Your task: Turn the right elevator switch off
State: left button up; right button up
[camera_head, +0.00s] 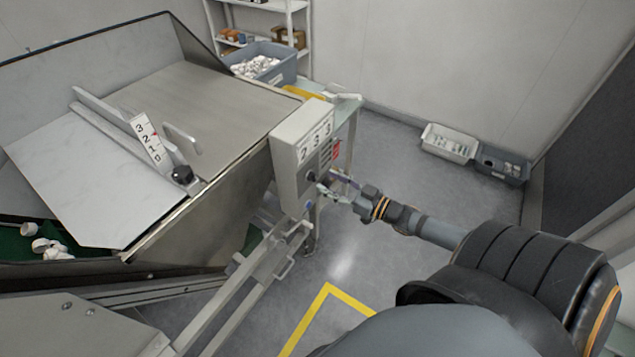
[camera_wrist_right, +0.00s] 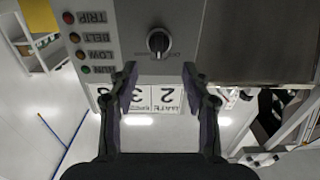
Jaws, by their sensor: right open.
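A light grey control box (camera_head: 287,150) stands at the side of the metal hopper. Its black rotary switch knob (camera_wrist_right: 158,41) shows on the box face in the right wrist view, with its grip bar roughly upright in that picture. Small lettering beside the knob is too blurred to read. In the head view the knob (camera_head: 311,177) is small and close to my gripper. My right gripper (camera_head: 334,188) is in front of the box's lower face. In the right wrist view my right gripper (camera_wrist_right: 158,80) is open, its fingers apart and empty, with the knob beyond the gap. My left gripper is out of view.
Indicator lights (camera_wrist_right: 78,46) labelled TRIP, BELT, LOW and RUN sit beside the knob. The hopper (camera_head: 190,95) fills the left, with a numbered scale (camera_head: 147,138). Grey bins (camera_head: 450,143) stand by the wall. The floor (camera_head: 400,125) behind my right arm is clear.

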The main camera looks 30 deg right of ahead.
aim_at(312, 177)
pick_arm(q)
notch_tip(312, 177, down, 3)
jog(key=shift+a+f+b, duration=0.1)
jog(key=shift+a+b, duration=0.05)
jog(key=shift+b, duration=0.95)
pick_arm(e)
jog(key=x, duration=0.4)
jog(key=shift+w, duration=0.2)
grip_shut()
